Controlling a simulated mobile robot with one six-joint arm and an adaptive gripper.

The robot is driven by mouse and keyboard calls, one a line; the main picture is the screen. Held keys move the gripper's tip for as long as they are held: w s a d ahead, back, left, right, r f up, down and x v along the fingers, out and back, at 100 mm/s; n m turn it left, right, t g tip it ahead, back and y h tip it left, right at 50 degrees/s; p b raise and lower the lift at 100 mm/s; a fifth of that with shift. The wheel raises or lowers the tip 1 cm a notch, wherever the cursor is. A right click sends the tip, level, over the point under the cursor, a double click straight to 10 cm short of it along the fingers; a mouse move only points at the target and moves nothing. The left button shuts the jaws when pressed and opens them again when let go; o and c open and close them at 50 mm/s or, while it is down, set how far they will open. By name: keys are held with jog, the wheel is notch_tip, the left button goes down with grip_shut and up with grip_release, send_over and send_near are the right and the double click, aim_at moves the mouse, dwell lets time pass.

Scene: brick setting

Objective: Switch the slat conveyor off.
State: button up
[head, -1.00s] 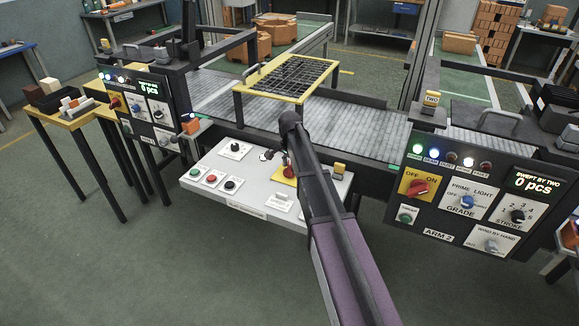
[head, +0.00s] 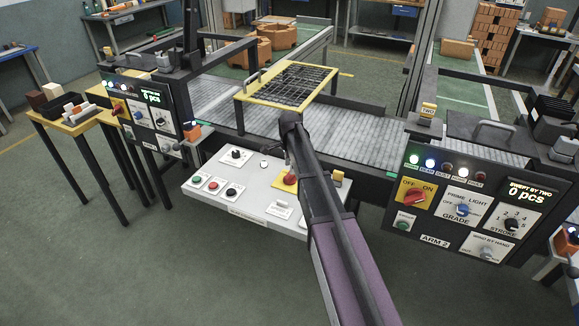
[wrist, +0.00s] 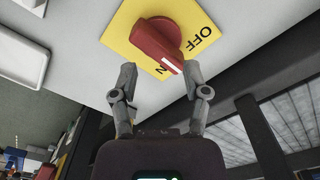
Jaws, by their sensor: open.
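A red rotary switch (wrist: 158,42) sits on a yellow plate (wrist: 125,22) lettered OFF, with part of ON visible. In the wrist view its white mark points down and right, close to the partly covered ON lettering. The switch also shows in the head view (head: 290,178) on the pale control box (head: 235,204) in front of the slat conveyor (head: 350,143). My gripper (wrist: 160,74) is open, its two fingers apart at the near end of the switch handle. I cannot tell whether they touch it.
The box also carries a green button (head: 195,179), a red button (head: 213,185) and black knobs. The ARM 2 panel (head: 466,205) at right has another red switch (head: 415,196) on yellow. A yellow-framed grid (head: 290,85) stands over the conveyor.

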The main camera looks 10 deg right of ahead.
jog(key=shift+r+p, duration=4.8)
jog(key=shift+r, duration=0.35)
jog(key=s+f+n+b, duration=0.2)
jog(key=s+n, duration=0.6)
jog(key=s, duration=0.6)
jog(key=s+f+n+b, duration=0.3)
jog(key=s+n, duration=0.5)
jog(key=s, duration=0.6)
jog(key=shift+s, duration=0.4)
jog(key=shift+w+a, duration=0.1)
notch_tip(320, 180, up, 4)
jog(key=m+p, duration=0.4)
jog(key=m, duration=0.3)
send_over(290, 177)
jog(key=w, duration=0.2)
jog(key=shift+f, duration=0.1)
notch_tip(290, 177, down, 14)
jog(key=b, duration=1.3)
jog(key=shift+r+b, duration=0.25)
jog(key=shift+b, duration=0.1)
